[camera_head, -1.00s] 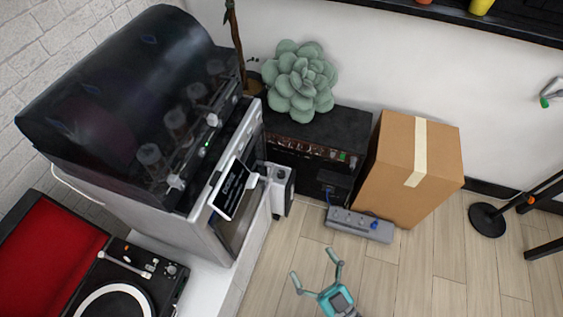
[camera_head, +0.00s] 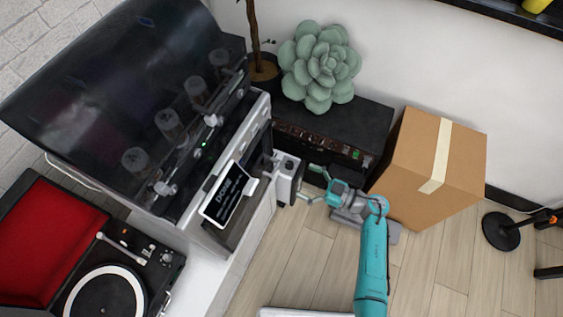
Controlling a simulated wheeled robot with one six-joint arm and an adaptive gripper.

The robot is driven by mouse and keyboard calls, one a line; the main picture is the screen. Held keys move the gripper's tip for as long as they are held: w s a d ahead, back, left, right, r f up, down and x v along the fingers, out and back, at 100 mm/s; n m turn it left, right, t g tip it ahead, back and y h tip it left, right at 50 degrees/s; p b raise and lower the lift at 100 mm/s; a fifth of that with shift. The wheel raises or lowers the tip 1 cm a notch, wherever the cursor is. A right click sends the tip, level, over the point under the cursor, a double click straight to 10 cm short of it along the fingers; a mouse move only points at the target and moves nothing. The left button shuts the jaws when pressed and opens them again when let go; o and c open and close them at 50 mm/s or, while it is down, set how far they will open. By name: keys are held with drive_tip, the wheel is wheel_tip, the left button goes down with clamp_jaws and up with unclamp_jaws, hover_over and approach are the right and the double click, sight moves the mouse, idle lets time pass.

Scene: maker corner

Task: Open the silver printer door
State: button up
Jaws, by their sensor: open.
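The silver printer (camera_head: 195,232) stands on a white cabinet at the left, under a large dark translucent hood (camera_head: 125,95). Its front faces right and carries a tilted dark screen (camera_head: 229,193). The door on that front is seen at a steep angle and partly hidden by the screen, so I cannot tell how far it stands open. A white and grey box-like part (camera_head: 289,178) sticks out at the printer's right. My gripper (camera_head: 306,183) is open, its fingers pointing left, close to that part. I cannot tell whether they touch.
A black amplifier (camera_head: 335,125) with a green succulent (camera_head: 320,66) on it stands behind. A cardboard box (camera_head: 415,160) is behind and right of my arm. A grey power strip (camera_head: 395,231) lies under my arm. A turntable (camera_head: 105,290) is at the lower left. Wooden floor is free at the lower right.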

sight(275, 168)
drive_tip(key=x, duration=1)
drive_tip(key=shift+w+a+f, duration=0.1)
drive_tip(key=shift+w+a, duration=0.05)
drive_tip(key=shift+a, duration=0.2)
